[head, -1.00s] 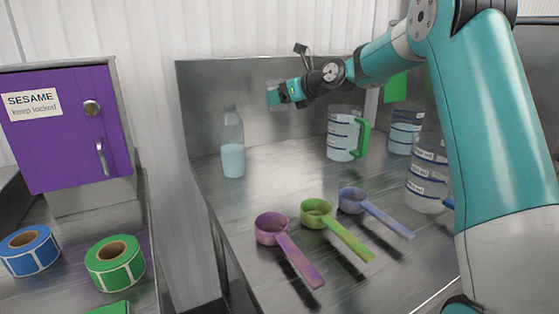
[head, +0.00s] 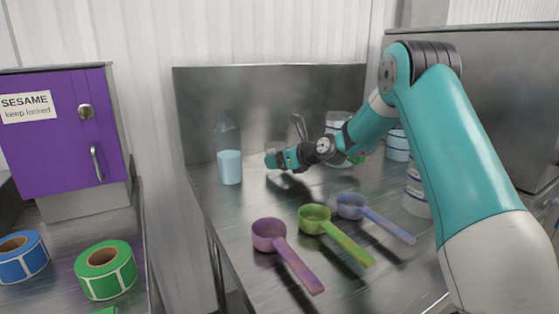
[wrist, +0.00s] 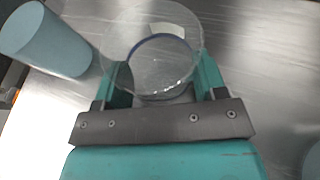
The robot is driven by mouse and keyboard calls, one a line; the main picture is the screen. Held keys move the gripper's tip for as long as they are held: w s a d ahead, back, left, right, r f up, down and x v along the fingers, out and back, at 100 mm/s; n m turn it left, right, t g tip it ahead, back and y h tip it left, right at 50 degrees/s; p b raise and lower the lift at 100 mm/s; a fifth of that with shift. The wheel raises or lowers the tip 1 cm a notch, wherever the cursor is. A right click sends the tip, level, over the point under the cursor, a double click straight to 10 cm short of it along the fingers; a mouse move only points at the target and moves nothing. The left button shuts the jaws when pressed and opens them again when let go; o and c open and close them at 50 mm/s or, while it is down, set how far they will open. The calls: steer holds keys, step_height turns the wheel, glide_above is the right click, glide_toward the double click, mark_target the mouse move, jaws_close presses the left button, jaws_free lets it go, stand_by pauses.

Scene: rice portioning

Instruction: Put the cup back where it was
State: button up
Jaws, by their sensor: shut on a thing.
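A clear, see-through cup (wrist: 152,45) is between the two teal fingers of my gripper (wrist: 163,80) in the wrist view, its round rim facing the camera. My gripper is shut on it. In the head view my gripper (head: 274,160) is low over the steel counter (head: 200,190), just right of the bottle. The cup is hard to make out there, and I cannot tell whether its base touches the counter.
A clear bottle with pale blue liquid (head: 230,155) stands close left of my gripper. Purple (head: 268,235), green (head: 314,218) and blue (head: 351,205) scoops lie in front.

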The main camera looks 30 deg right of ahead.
steer(key=o, duration=1)
steer(key=v, duration=0.7)
steer(key=shift+s+d+r, duration=0.1)
steer(key=shift+s+r, duration=0.05)
steer(key=shift+s, duration=0.05)
